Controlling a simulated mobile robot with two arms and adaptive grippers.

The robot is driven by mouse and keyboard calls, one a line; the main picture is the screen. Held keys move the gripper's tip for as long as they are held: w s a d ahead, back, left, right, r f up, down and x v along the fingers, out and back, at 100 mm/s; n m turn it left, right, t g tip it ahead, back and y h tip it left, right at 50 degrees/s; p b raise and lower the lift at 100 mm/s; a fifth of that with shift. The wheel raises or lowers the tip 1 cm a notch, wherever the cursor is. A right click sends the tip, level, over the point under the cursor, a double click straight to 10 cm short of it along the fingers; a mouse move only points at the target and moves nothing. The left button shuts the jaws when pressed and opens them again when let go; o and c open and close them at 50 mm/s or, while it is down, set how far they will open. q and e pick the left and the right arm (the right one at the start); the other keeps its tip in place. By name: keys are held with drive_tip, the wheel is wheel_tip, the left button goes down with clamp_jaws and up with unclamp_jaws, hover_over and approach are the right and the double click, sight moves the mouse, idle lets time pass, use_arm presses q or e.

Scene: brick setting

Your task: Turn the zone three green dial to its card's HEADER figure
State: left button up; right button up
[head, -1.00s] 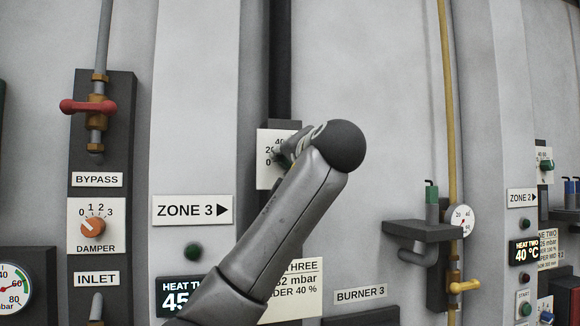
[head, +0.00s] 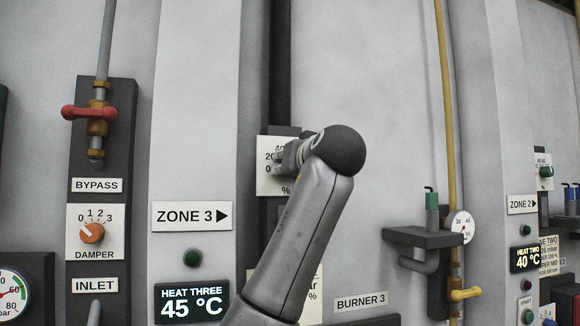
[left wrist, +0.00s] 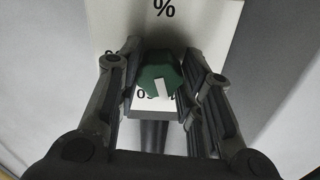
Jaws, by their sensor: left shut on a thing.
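The zone three dial is a green knob (left wrist: 160,80) with a white pointer mark, on a white scale plate (left wrist: 112,30) marked "%". My left gripper (left wrist: 160,84) is shut on it, one finger at each side. In the left wrist view the pointer is toward the bottom, near a partly covered, upside-down figure. In the head view my left gripper (head: 282,157) is at the scale plate (head: 265,180), and it hides the dial. My right gripper is not in view.
A ZONE 3 sign (head: 192,216), a green button (head: 191,258) and a HEAT THREE display (head: 191,302) reading 45 °C are to the left. An orange damper knob (head: 92,233) is farther left. A dark bracket (head: 423,237) juts out at right.

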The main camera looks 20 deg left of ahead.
use_arm(q)
drive_tip(key=shift+f+n, duration=0.2)
drive_tip(key=shift+n, duration=0.1)
drive_tip(key=o, duration=0.9)
drive_tip(key=shift+c, duration=0.2)
drive_tip(key=shift+o, duration=0.9)
drive_tip(key=shift+r, duration=0.1)
drive_tip(key=shift+s+d, duration=0.1)
drive_tip(key=v, duration=1.1)
drive_tip(key=shift+s+d, duration=0.25)
drive_tip(key=shift+d, duration=0.05)
